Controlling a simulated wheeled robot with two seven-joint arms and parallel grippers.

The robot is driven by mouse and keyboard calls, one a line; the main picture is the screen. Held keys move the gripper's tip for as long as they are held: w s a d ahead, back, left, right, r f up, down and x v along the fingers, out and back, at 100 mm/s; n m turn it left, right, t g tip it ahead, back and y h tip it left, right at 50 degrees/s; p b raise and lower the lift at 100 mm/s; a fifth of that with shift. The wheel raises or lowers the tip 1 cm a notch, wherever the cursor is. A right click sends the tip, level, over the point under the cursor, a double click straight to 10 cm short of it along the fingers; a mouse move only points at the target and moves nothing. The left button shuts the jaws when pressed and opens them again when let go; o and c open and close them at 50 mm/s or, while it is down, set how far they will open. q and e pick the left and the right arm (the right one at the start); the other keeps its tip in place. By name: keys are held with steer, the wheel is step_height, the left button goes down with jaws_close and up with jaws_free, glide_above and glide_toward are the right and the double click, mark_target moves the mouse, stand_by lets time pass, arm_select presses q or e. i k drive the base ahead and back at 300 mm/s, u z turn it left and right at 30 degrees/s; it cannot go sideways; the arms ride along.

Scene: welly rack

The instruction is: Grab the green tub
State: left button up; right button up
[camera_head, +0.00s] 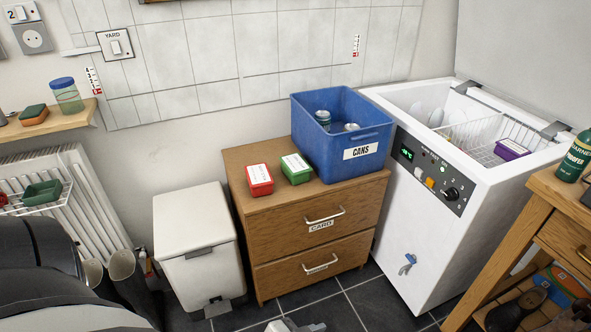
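A small green tub (296,168) with a white lid label stands on top of the wooden drawer cabinet (318,200). It is just right of a similar red tub (259,179) and close to the left side of the blue CANS crate (345,128). Another green item, an open tray-like holder (42,193), sits in the wire rack at the far left.
A white pedal bin (195,247) stands left of the cabinet. An open chest freezer (425,230) with a wire basket stands to its right. A wooden bench (562,205) with a green bottle (576,157) is at the right edge. The cabinet top is clear in front of the tubs.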

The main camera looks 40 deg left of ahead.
mark_target(297, 170)
steer(key=k, duration=0.6)
steer(key=u, duration=1)
steer(key=i, duration=1.4)
steer(key=u, duration=0.7)
